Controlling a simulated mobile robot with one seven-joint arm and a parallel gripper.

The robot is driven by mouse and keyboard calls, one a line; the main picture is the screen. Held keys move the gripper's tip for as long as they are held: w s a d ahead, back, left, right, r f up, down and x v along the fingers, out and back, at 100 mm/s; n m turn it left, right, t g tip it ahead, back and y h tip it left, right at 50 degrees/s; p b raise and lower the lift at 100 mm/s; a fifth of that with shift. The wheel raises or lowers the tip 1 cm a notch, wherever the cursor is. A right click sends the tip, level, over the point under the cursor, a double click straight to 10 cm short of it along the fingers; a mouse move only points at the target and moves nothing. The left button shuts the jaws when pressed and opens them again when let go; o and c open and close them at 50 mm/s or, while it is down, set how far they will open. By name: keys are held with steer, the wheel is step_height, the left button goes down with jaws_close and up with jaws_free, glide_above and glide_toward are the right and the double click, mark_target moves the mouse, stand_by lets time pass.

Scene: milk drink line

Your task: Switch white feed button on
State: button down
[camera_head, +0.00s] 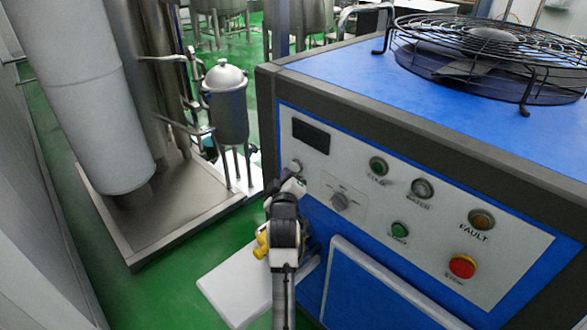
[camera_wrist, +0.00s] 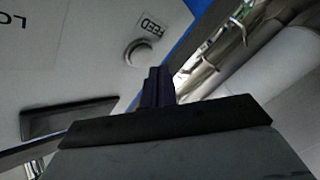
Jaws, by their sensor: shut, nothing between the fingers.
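The white feed button (camera_wrist: 138,52) is a round knob on the grey-white control panel, beside a FEED label (camera_wrist: 147,27) in the wrist view. In the head view the button (camera_head: 297,165) shows at the panel's left side, just above my gripper and close to it. My gripper (camera_wrist: 158,74) is shut and empty, its dark fingers pressed together. In the wrist view its tips lie just below and right of the button, with a small gap in the picture. I cannot tell how far the tips are from the panel. In the head view my gripper (camera_head: 291,179) is partly hidden by my wrist.
The panel also carries a black display (camera_head: 310,135), a dial (camera_head: 340,201), green buttons (camera_head: 399,230), and a red stop button (camera_head: 462,266). The blue machine (camera_head: 370,85) has a caged fan (camera_head: 490,45) on top. Steel tanks and pipes (camera_head: 228,105) stand to the left.

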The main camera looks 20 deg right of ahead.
steer(key=shift+w+d, duration=0.1)
steer(key=shift+d, duration=0.25)
steer(key=shift+w+d, duration=0.15)
steer(key=shift+d, duration=0.3)
stand_by(0.5)
steer(key=shift+a, duration=0.15)
steer(key=shift+s+a, duration=0.3)
steer(key=shift+a, duration=0.45)
steer(key=s+a+p, duration=0.1)
steer(key=s+a, duration=0.1)
steer(key=a, duration=0.3)
steer(key=shift+a, duration=0.35)
